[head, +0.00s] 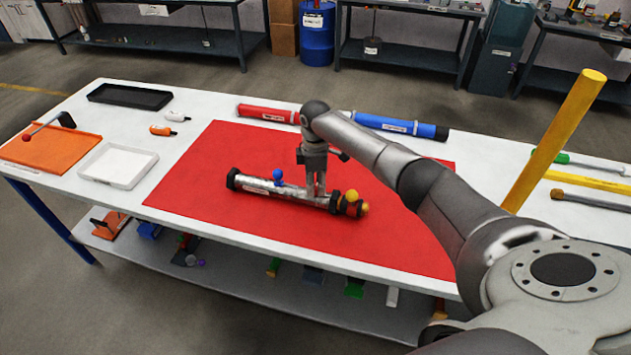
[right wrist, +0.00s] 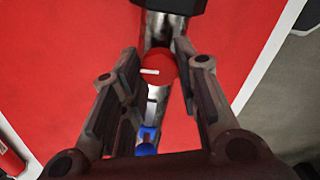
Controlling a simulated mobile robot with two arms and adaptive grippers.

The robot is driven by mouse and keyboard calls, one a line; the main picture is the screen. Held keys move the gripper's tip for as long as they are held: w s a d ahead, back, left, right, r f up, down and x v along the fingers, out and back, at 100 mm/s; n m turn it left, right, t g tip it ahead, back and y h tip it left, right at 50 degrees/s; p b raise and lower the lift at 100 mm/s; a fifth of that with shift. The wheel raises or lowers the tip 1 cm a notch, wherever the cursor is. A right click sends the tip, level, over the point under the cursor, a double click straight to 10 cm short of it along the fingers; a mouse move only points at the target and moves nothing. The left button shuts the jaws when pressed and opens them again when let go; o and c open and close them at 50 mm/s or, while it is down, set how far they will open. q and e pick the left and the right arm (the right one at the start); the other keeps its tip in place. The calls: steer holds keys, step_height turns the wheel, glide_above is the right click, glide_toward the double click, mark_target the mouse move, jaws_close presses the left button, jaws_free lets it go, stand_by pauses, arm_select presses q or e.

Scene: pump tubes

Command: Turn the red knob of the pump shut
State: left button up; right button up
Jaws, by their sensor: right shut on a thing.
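The pump (head: 258,186) lies on the red mat (head: 205,165) as a metallic tube with dark end collars. A blue fitting (head: 278,176) stands on top, and yellow pieces (head: 351,195) are at its right end. The red knob (right wrist: 158,68) with a white bar mark shows in the right wrist view, between my fingers. In the head view my gripper hides the knob. My right gripper (head: 317,190) points down over the pump's right half and is shut on the red knob; its fingers also show in the right wrist view (right wrist: 166,75). My left gripper is not in view.
A red tube (head: 268,114) and a blue tube (head: 400,125) lie behind the mat. A white tray (head: 118,165), an orange board (head: 50,148) and a black tray (head: 130,96) are at left. A yellow post (head: 553,140) rises at right. The mat's left part is clear.

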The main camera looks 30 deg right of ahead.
mark_target(316, 187)
steer(key=n, duration=0.5)
steer(key=shift+n, duration=0.3)
steer(key=n, duration=0.5)
steer(key=shift+s+n, duration=0.1)
steer(key=shift+n, duration=0.3)
steer(key=o, duration=1)
step_height(316, 187, up, 12)
stand_by(0.4)
